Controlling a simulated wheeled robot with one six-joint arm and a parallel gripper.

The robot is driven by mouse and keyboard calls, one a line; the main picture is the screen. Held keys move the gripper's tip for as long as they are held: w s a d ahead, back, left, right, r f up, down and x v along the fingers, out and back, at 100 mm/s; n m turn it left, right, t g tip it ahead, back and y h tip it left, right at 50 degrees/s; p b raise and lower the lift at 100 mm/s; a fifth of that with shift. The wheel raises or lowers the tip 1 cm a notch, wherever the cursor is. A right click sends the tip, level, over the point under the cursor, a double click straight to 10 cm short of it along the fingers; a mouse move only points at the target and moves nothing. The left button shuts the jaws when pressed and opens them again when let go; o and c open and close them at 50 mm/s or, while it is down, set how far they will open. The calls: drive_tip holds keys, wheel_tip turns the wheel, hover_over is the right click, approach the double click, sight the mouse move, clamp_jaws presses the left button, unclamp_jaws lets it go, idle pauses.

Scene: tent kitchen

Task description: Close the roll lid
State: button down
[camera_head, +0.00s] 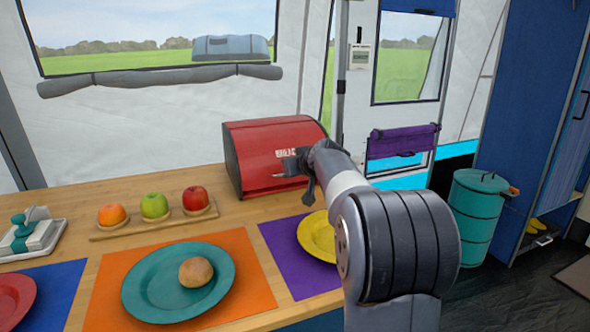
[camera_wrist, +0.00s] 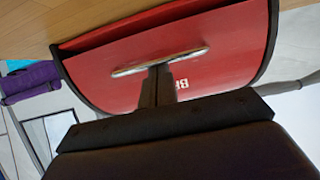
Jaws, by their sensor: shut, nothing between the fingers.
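The red bread box (camera_head: 262,142) with dark side panels stands at the back of the wooden counter. Its curved red roll lid (camera_wrist: 225,52) carries white lettering and fills much of the wrist view, seen upside down. A dark band lies along the lid's lower edge, like a narrow gap above the base. The lid's pale bar handle (camera_wrist: 190,54) runs across the lid. My gripper (camera_wrist: 158,72) is shut and empty, its fingertips at the handle. I cannot tell whether they touch it. In the head view my gripper (camera_head: 292,168) is in front of the lid.
Left of the box, an orange (camera_head: 112,214), a green apple (camera_head: 154,206) and a red apple (camera_head: 195,199) sit on a wooden holder. In front are a teal plate (camera_head: 150,303) with a bun (camera_head: 196,272) and a yellow plate (camera_head: 315,236), partly behind my arm.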

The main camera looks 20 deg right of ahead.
drive_tip(key=shift+s+f, duration=0.15)
drive_tip(key=shift+f, duration=0.25)
idle(0.3)
